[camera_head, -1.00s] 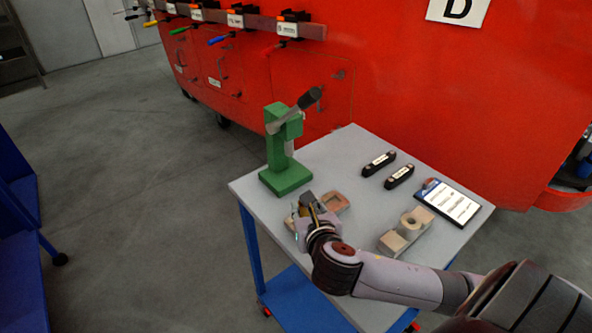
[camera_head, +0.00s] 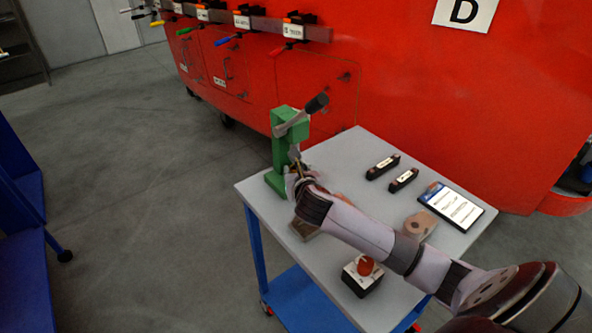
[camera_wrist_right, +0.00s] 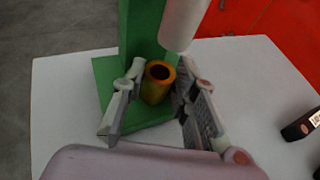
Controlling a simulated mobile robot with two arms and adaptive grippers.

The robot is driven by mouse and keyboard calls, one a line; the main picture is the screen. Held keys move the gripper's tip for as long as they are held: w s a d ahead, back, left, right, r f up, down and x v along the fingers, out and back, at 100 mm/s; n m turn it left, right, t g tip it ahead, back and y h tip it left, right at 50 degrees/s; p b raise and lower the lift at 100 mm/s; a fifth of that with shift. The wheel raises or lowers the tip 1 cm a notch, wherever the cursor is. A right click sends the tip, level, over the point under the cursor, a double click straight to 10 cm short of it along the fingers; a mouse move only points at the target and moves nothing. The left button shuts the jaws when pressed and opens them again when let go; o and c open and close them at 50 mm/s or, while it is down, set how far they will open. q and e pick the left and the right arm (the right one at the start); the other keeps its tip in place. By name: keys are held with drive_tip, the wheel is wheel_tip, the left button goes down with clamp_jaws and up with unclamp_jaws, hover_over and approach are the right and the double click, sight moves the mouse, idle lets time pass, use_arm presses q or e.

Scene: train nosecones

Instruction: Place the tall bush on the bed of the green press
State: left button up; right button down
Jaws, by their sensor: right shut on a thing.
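The tall bush (camera_wrist_right: 158,85) is a golden-brown hollow cylinder, upright between the fingers of my right gripper (camera_wrist_right: 158,78) in the right wrist view. The gripper is shut on it. The bush is over the bed (camera_wrist_right: 108,82) of the green press, just beside the pale ram (camera_wrist_right: 185,22). I cannot tell whether its base touches the bed. In the head view the green press (camera_head: 290,126) stands at the table's far left corner, and my right gripper (camera_head: 297,172) reaches in at its front, hiding the bush. My left gripper is not in view.
The grey table (camera_head: 330,165) also holds two black labelled parts (camera_head: 382,166), a tablet-like panel (camera_head: 452,204), a tan block (camera_head: 418,226) and a box with a red-orange button (camera_head: 363,273). A red train nose (camera_head: 420,90) stands behind. My right arm partly hides the table's middle.

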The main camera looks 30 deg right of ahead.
drive_tip(key=shift+s+r, duration=0.1)
drive_tip(key=c, duration=1.3)
unclamp_jaws()
drive_tip(key=v, duration=1.2)
